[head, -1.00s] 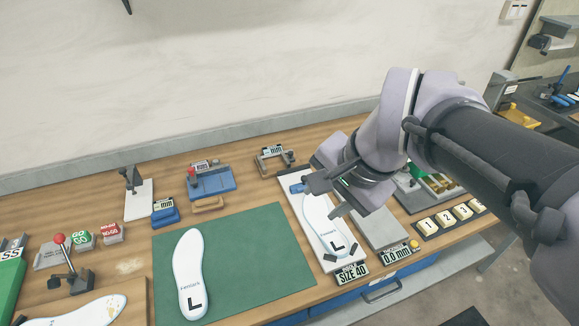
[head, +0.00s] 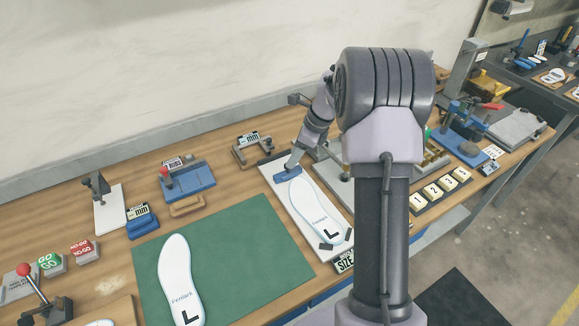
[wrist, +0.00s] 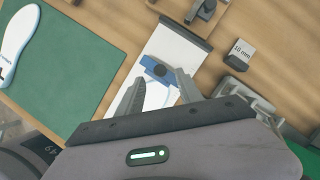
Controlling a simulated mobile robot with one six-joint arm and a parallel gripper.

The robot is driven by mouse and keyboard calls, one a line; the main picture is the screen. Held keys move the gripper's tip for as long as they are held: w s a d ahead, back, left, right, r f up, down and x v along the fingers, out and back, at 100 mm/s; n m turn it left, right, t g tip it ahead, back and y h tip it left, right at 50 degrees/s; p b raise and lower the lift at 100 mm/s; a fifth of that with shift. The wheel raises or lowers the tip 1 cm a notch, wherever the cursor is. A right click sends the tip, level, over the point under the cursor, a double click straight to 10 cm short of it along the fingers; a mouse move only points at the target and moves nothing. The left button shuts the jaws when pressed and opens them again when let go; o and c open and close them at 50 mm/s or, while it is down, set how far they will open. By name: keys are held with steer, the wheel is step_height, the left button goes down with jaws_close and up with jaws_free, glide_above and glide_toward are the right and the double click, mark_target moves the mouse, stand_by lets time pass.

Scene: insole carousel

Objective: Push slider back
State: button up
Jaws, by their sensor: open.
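The blue slider (head: 287,173) sits across the white gauge board (head: 314,247), near its far end. A white insole marked L (head: 318,212) lies on the board, with its toe end close to the slider. The wrist view shows the slider (wrist: 157,69) just beyond the tips of my gripper (wrist: 157,88). The gripper is open, its two fingers apart on either side of the insole's toe, with nothing held. I cannot tell whether a finger touches the slider. In the head view my arm hides much of the gripper.
A green mat (head: 225,265) with another L insole (head: 178,280) lies to the left. A 10 mm block (wrist: 239,54) is near the board in the wrist view. Numbered tiles (head: 440,190) lie at the right.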

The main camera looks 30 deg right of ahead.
mark_target(288, 171)
steer(key=x, duration=0.3)
steer(key=shift+w+a+f+b, duration=0.15)
steer(key=shift+f+b, duration=0.2)
steer(key=shift+b, duration=0.05)
jaws_close()
stand_by(1.1)
